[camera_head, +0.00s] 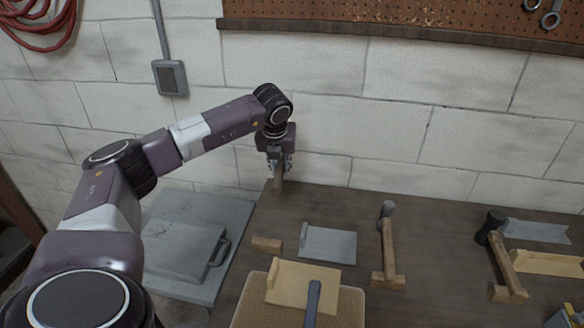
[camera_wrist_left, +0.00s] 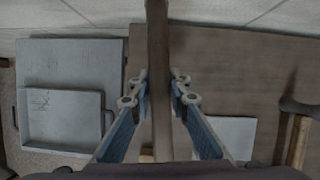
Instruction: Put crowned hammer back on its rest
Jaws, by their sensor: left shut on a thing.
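My left gripper (camera_head: 277,168) is near the wall, over the far left edge of the bench. It is shut on a wooden handle (camera_head: 279,184), likely the crowned hammer's. In the left wrist view, the brown handle (camera_wrist_left: 159,85) runs lengthwise between the fingers of my left gripper (camera_wrist_left: 158,95); no hammer head can be made out. A bare small wooden block (camera_head: 266,244), perhaps a rest, lies nearer on the bench. A grey-headed hammer (camera_head: 388,235) and a black-headed hammer (camera_head: 501,258) each lie with the handle on a wooden block. My right gripper is out of view.
A grey plate (camera_head: 329,243) lies beside the bare block. A tan plate (camera_head: 300,283) and a grey-handled tool (camera_head: 312,302) are on a padded tray (camera_head: 350,308) at the front. More plates lie at right. A handled grey case (camera_head: 180,252) sits left of the bench.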

